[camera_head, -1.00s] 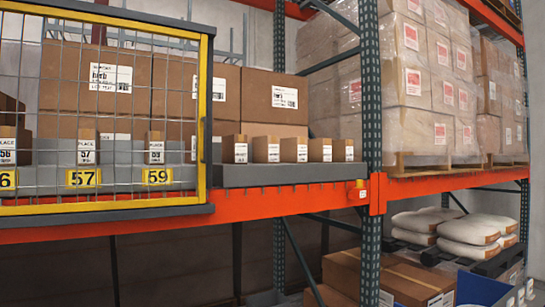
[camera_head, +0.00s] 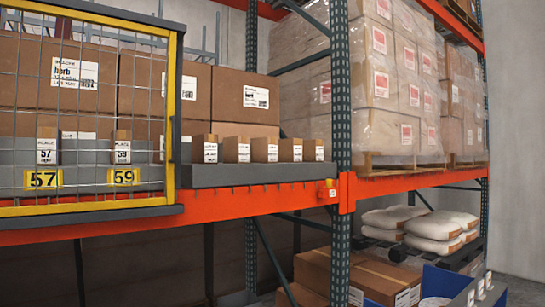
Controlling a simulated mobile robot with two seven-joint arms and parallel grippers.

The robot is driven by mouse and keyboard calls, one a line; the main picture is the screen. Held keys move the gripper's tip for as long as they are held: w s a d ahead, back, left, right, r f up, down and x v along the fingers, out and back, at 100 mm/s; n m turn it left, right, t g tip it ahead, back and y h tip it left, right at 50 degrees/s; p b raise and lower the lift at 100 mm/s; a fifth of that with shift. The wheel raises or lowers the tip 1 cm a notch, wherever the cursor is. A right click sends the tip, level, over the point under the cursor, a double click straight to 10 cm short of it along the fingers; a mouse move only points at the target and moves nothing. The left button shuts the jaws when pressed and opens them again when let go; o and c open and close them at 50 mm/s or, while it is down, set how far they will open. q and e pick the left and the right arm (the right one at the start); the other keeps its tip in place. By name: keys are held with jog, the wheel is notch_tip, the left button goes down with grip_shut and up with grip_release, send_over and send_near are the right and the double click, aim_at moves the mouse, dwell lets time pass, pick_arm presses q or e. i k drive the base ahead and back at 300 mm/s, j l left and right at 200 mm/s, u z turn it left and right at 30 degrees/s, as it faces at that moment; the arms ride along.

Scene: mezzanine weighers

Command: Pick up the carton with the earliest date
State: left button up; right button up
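Several small brown cartons with white labels stand in a row on a grey ledge (camera_head: 262,175) right of the yellow-framed mesh gate. They are a first carton (camera_head: 204,141), a second (camera_head: 236,143), a third (camera_head: 264,143), a fourth (camera_head: 290,144) and a fifth (camera_head: 314,145) at the right end. Two more small cartons, one by tag 57 (camera_head: 47,133) and one by tag 59 (camera_head: 122,135), stand behind the mesh. The label print, including any dates, is too small to read. Neither of my grippers is in view.
The yellow mesh gate (camera_head: 172,100) covers the left of the shelf. An orange beam (camera_head: 250,202) and a blue-green rack post (camera_head: 341,110) bound the bay. Wrapped pallet loads (camera_head: 378,80) stand right. White sacks (camera_head: 440,222) and a blue bin (camera_head: 440,283) are lower right.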

aim_at(263, 150)
jog(key=i+l+u, duration=0.1)
jog(key=u, duration=0.5)
jog(key=i+l+u, duration=0.2)
jog(key=l, duration=0.15)
jog(key=l+u, duration=0.15)
jog(key=l, duration=0.15)
jog(key=i+l+u, duration=0.2)
jog(key=l, duration=0.15)
jog(key=k, duration=0.05)
